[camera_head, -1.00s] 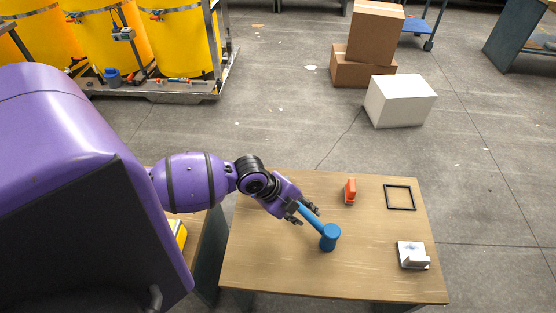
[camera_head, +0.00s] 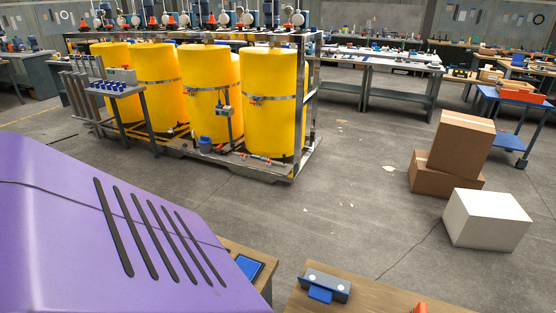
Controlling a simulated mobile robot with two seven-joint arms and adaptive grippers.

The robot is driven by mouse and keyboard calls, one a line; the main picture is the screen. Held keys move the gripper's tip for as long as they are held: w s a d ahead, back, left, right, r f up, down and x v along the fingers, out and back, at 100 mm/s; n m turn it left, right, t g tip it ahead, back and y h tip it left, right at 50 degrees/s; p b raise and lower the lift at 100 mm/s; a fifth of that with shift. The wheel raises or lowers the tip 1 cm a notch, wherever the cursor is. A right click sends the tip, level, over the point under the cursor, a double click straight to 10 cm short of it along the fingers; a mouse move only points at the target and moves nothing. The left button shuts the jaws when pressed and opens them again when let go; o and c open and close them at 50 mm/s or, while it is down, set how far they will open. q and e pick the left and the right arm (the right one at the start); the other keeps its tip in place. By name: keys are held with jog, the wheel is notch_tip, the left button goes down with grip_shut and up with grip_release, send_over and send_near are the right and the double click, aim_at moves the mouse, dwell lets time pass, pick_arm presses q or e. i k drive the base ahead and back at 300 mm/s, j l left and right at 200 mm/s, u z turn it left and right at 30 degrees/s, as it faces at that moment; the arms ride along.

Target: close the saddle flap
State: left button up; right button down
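Neither of my grippers is in view. A grey bracket with two pale round spots and a blue tab (camera_head: 325,286) sits at the far left edge of the wooden table (camera_head: 375,297) at the bottom. Its blue tab hangs toward the near side. I cannot tell whether it is the saddle or whether the tab is its flap. The tip of an orange-red object (camera_head: 418,308) shows at the bottom edge. Most of the table top is out of the picture.
A skid with yellow tanks (camera_head: 270,105) stands ahead on the left. Stacked cardboard boxes (camera_head: 462,142) and a white box (camera_head: 487,220) stand on the floor at the right. A second table with a blue tray (camera_head: 249,267) is at lower left.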

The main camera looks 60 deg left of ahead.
aim_at(318, 292)
jog(key=j+u, duration=0.2)
jog(key=u, duration=0.55)
jog(key=k, duration=0.05)
